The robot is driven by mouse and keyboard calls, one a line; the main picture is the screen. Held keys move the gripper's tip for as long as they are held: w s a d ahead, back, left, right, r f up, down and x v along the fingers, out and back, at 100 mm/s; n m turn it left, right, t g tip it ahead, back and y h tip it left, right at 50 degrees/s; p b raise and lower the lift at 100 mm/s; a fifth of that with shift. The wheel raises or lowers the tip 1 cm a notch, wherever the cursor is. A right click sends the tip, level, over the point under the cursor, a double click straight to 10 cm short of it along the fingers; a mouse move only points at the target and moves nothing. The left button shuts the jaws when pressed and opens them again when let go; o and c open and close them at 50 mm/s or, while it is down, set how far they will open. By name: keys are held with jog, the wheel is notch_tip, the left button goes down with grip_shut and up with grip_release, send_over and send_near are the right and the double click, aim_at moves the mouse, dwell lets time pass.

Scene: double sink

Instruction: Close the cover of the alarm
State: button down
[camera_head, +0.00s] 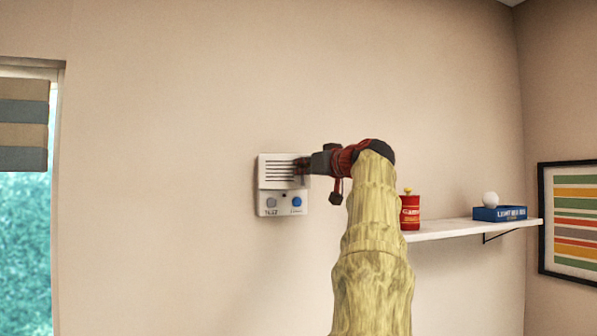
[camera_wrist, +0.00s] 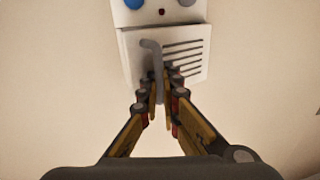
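The alarm (camera_head: 283,202) is a white box on the wall, with a grey button, a blue button and a small red dot on its lower part. Its slatted cover (camera_head: 275,171) is at the upper part, above the uncovered buttons; its hinge is not clear. The wrist view shows the alarm upside down, with the cover (camera_wrist: 193,65) below the buttons. My gripper (camera_head: 303,166) reaches in from the right at the cover's right side. In the wrist view its fingers (camera_wrist: 163,92) converge around a grey bent strip (camera_wrist: 156,62) at the cover. Contact and grip are unclear.
A white shelf (camera_head: 445,231) to the right of my arm holds a red can (camera_head: 410,212) and a blue box (camera_head: 499,213) with a white ball (camera_head: 490,199) on top. A striped picture (camera_head: 574,220) hangs far right. The wall left of the alarm is clear up to the window (camera_head: 24,235).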

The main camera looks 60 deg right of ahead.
jog(key=d+n+t+y+p, duration=0.1)
jog(key=d+y+p, duration=0.1)
jog(key=p, duration=0.1)
jog(key=w+d+n+t+y+p, duration=0.1)
jog(key=n+y+p, duration=0.1)
jog(key=p, duration=0.1)
jog(key=d+n+t+y+p, duration=0.1)
jog(key=d+n+y+p, duration=0.1)
jog(key=y+p, duration=0.1)
jog(key=shift+w+d, duration=0.25)
jog(key=shift+d, duration=0.05)
jog(key=c, duration=2.3)
grip_release()
jog(key=s+a, duration=0.2)
jog(key=s, duration=1)
